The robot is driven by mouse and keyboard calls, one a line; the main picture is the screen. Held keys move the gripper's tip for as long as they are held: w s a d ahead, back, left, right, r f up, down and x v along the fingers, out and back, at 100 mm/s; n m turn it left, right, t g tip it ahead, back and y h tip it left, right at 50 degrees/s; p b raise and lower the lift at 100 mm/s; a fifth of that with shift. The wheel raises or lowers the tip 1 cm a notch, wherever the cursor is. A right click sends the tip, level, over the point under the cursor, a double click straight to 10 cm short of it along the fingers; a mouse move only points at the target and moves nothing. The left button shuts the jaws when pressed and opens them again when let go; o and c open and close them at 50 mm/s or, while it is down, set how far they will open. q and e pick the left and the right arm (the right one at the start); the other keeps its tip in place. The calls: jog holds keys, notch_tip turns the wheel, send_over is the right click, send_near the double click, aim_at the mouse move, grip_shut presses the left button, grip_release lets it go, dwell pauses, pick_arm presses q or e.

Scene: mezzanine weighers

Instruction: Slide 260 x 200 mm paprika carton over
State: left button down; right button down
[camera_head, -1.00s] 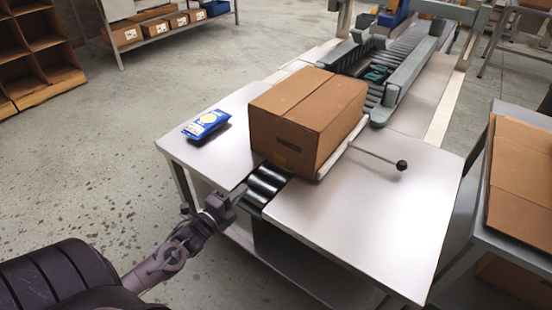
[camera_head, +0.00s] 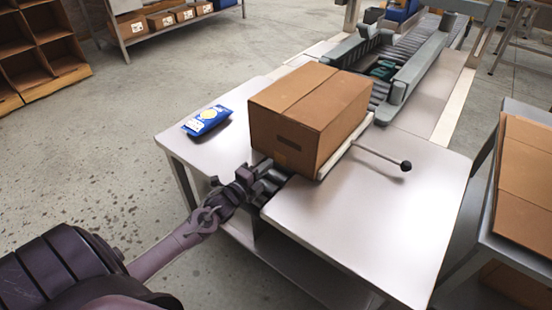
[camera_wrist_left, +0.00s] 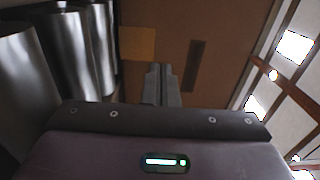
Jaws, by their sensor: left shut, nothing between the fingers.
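The paprika carton (camera_head: 285,142) is a closed brown cardboard box. It stands on the roller strip in the middle of the steel table (camera_head: 345,228). My left gripper (camera_head: 268,172) is shut with nothing in it, close to the near face of the carton. In the left wrist view the shut fingertips (camera_wrist_left: 160,72) point at the carton's brown face (camera_wrist_left: 225,40), which has a dark strip and a tan patch. I cannot tell whether the tips touch it. The rollers (camera_wrist_left: 68,55) show on the left there. My right gripper is not in view.
A blue packet (camera_head: 207,120) lies on the table left of the carton. A lever with a black knob (camera_head: 405,165) sticks out to the carton's right. A roller conveyor with grey side guides (camera_head: 418,65) runs beyond it. A flat brown carton (camera_head: 525,180) lies on the right-hand table.

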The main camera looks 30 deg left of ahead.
aim_at(282, 152)
pick_arm(q)
jog(key=shift+w+d, duration=0.15)
jog(key=shift+w, duration=1.15)
jog(key=shift+w+d, duration=0.1)
jog(key=shift+w, duration=1.15)
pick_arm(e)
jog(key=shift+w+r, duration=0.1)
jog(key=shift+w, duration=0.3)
